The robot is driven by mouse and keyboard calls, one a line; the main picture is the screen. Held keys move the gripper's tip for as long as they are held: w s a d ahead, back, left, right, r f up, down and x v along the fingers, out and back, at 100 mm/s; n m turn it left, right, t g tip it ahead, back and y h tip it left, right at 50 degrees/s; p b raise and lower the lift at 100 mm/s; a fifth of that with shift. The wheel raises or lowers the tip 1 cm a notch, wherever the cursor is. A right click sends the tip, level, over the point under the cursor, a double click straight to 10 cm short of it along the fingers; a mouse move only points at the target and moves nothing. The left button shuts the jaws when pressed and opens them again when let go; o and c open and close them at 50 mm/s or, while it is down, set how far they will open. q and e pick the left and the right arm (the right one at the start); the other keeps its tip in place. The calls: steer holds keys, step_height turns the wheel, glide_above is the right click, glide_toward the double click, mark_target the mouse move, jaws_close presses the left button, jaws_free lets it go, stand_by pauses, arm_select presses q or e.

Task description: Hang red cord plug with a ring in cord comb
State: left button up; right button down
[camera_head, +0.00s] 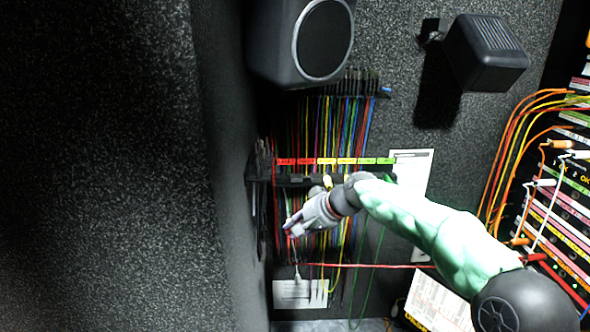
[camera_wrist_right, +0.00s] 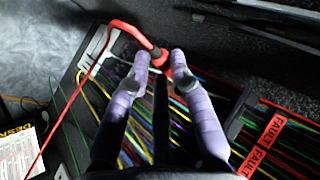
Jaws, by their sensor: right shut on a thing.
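My right gripper (camera_head: 296,228) is in front of the hanging cords, low and left of the cord comb's middle. In the right wrist view the gripper (camera_wrist_right: 160,60) is shut on the red cord plug (camera_wrist_right: 157,55), held near the fingertips. Its red cord (camera_wrist_right: 75,88) loops over to the left and runs down; in the head view a red cord (camera_head: 375,265) runs right, below the arm. The black cord comb (camera_head: 290,181) has coloured labels along it. Its red FAULT labels (camera_wrist_right: 270,130) show at right in the wrist view. The ring is not clear. My left gripper is not in view.
Many coloured cords (camera_head: 350,225) hang close together from the comb. Above are another rack (camera_head: 385,92) and a black speaker (camera_head: 290,45). A dark wall (camera_head: 225,170) stands close on the left. A patch panel (camera_head: 560,215) with plugged cords is at right.

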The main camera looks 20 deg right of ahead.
mark_target(294, 181)
step_height(294, 181, up, 11)
steer(key=w+y+p, duration=0.1)
steer(key=p, duration=0.2)
steer(key=shift+w+r, duration=0.2)
steer(key=shift+w, duration=0.15)
steer(key=shift+w+d+f+p, duration=0.35)
steer(key=shift+w+f+p, duration=0.25)
steer(key=shift+w, duration=0.65)
steer(key=shift+w+d+f+p, duration=0.4)
steer(key=shift+w+p, duration=0.45)
steer(key=shift+w, duration=0.35)
steer(key=shift+w+d+f+p, duration=0.4)
steer(key=shift+w+p, duration=0.3)
steer(key=shift+w, duration=0.55)
